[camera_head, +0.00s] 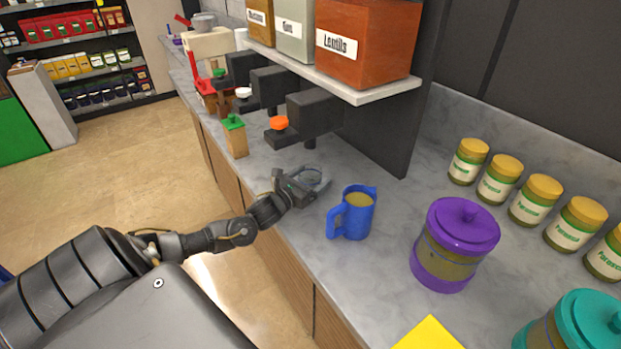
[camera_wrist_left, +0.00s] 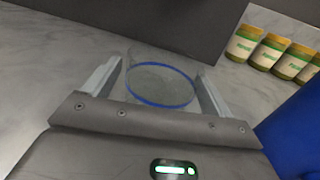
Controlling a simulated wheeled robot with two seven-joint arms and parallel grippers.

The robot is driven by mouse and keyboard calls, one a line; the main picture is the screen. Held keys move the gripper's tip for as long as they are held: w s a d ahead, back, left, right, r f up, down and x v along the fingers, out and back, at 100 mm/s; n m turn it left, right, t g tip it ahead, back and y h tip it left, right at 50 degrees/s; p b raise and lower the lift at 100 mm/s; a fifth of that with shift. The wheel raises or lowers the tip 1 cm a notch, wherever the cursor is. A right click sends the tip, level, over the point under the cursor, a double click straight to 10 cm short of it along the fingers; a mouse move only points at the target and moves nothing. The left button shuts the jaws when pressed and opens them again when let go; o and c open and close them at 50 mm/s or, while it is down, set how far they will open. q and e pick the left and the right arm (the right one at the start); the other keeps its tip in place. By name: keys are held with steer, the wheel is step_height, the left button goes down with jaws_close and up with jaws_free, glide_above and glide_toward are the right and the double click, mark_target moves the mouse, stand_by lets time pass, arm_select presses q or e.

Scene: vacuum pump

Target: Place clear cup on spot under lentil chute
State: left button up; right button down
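My left gripper (camera_head: 306,184) is just above or at the counter, with its fingers on either side of the clear cup (camera_head: 310,175). In the left wrist view the clear cup (camera_wrist_left: 160,82) shows a blue ring and sits centred between the fingertips, which appear to touch its sides. I cannot tell whether its base touches the counter. The lentil chute is the dark block (camera_head: 313,113) with an orange knob (camera_head: 279,123), under the red Lentils bin (camera_head: 368,45). The counter below it lies just behind the cup. My right gripper is not in view.
A blue jug (camera_head: 357,214) stands close to the right of the gripper. A purple-lidded canister (camera_head: 447,261) and several yellow-lidded jars (camera_head: 502,182) stand farther right. A dark partition (camera_head: 390,130) is behind the cup.

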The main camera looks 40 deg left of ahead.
arm_select(q)
steer(key=shift+r, duration=0.15)
steer(key=shift+s, duration=0.25)
steer(key=s+b, duration=0.2)
steer(key=s, duration=0.8)
steer(key=shift+s+a, duration=0.1)
steer(key=shift+s, duration=0.65)
